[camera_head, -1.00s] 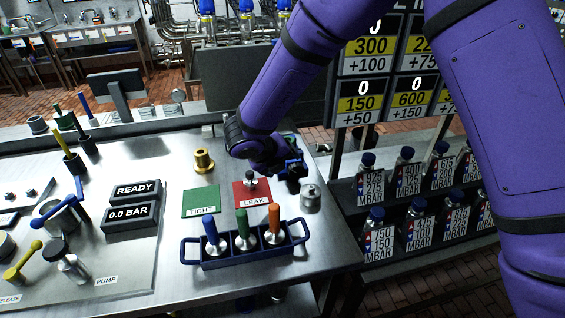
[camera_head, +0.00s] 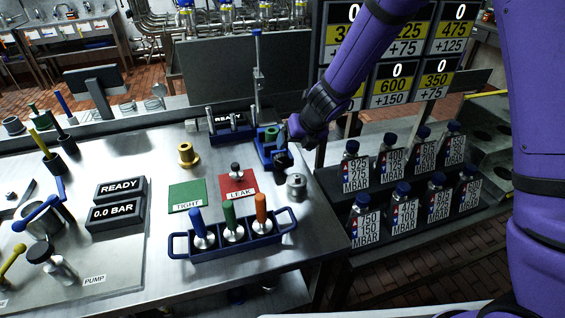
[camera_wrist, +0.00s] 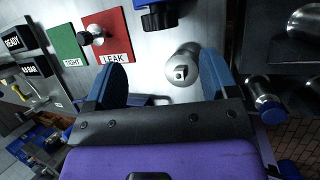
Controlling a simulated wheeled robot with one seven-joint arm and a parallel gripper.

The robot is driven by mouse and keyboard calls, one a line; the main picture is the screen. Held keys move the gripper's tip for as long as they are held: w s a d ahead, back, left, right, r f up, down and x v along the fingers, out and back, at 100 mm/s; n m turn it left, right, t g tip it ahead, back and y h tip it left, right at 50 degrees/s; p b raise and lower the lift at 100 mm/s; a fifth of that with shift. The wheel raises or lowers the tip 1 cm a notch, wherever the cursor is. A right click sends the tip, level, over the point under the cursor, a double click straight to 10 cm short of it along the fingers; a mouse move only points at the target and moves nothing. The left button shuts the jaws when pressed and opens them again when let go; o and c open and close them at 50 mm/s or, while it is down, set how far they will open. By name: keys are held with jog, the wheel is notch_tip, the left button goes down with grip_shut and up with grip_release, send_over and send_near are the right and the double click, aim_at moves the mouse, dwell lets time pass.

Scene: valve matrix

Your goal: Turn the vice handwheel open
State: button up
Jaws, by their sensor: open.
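The blue vice (camera_head: 268,142) stands at the back right of the steel bench, with a green part in its jaws. Its dark handwheel (camera_head: 283,160) faces the front of the bench, partly hidden by my gripper in the head view. The black handwheel also shows at the top edge of the wrist view (camera_wrist: 158,18), ahead of the fingertips. My gripper (camera_wrist: 163,72) is open and empty, its two blue fingers apart. In the head view my gripper (camera_head: 294,132) is just right of the vice. I cannot tell whether it touches it.
A silver cylinder (camera_head: 297,187) stands near the bench's right edge; it shows between my fingers in the wrist view (camera_wrist: 182,66). A blue rack (camera_head: 235,246) with three handled tools is in front. Bottles (camera_head: 401,206) stand on shelves at right. A brass fitting (camera_head: 186,154) stands left.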

aim_at(283, 161)
jog(key=shift+s+x, duration=0.15)
jog(key=shift+x, duration=2.45)
jog(key=shift+s+x, duration=0.1)
jog(key=shift+x, duration=2.5)
jog(key=shift+d+f, duration=0.1)
jog(key=c, duration=0.9)
